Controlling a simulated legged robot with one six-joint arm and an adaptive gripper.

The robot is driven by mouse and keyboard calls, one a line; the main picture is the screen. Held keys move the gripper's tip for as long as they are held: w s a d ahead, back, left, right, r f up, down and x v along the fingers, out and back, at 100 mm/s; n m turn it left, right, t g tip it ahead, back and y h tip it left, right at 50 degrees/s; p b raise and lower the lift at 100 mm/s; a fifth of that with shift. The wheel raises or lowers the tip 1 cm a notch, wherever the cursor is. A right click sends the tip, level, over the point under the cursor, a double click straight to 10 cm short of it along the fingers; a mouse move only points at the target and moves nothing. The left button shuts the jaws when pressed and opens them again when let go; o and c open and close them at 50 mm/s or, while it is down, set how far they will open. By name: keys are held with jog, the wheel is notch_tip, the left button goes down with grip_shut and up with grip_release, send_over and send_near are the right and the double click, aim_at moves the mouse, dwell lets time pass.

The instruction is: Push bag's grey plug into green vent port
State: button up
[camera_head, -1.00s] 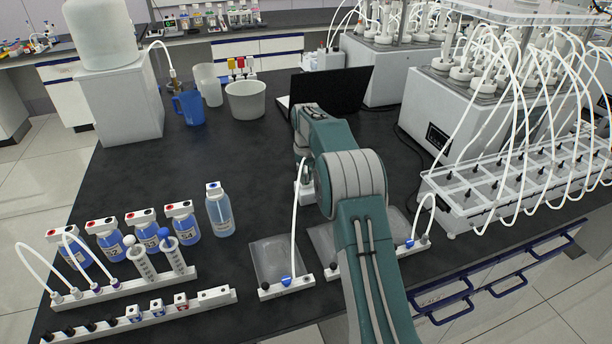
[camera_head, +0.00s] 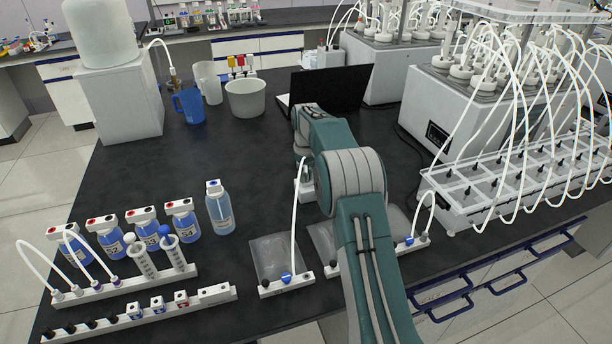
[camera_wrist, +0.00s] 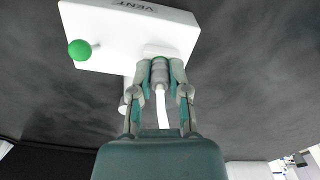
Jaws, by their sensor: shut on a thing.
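In the wrist view, my gripper (camera_wrist: 160,72) is shut on the grey plug (camera_wrist: 159,72). A white tube (camera_wrist: 163,108) runs from the plug back between the fingers. The plug's front end is right at the edge of a white block (camera_wrist: 125,30) marked VENT; I cannot tell whether it is inserted. A green ball (camera_wrist: 79,50) on a short pin sticks out of the block's left part. The port opening is hidden.
Another bag (camera_head: 323,240) lies partly behind my arm. Bottles (camera_head: 220,210) and a white rack (camera_head: 130,285) stand at left. A tubed rack (camera_head: 480,195) stands at right, a laptop (camera_head: 330,90) behind. The black bench between the left bottles and the beaker (camera_head: 245,98) is clear.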

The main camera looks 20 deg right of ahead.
jog(key=shift+f, duration=0.25)
jog(key=o, duration=0.8)
jog(key=shift+o, duration=0.2)
jog(key=shift+r, duration=0.1)
notch_tip(320, 180, up, 12)
jog(key=s+a+r+m+t, duration=0.1)
jog(key=s+a+r, duration=0.2)
jog(key=s+r, duration=0.5)
jog(key=s+a+r+t, duration=0.25)
jog(key=s+r, duration=0.35)
jog(key=s, duration=0.4)
jog(key=s+a+f+m+t, duration=0.1)
jog(key=s+f, duration=0.3)
jog(key=s, duration=0.8)
jog(key=s+a+f+m+t, duration=0.1)
jog(key=s+a+f, duration=0.2)
jog(key=s, duration=0.9)
jog(key=shift+s+a+f, duration=0.15)
jog(key=shift+s+f, duration=0.2)
jog(key=shift+f, duration=0.25)
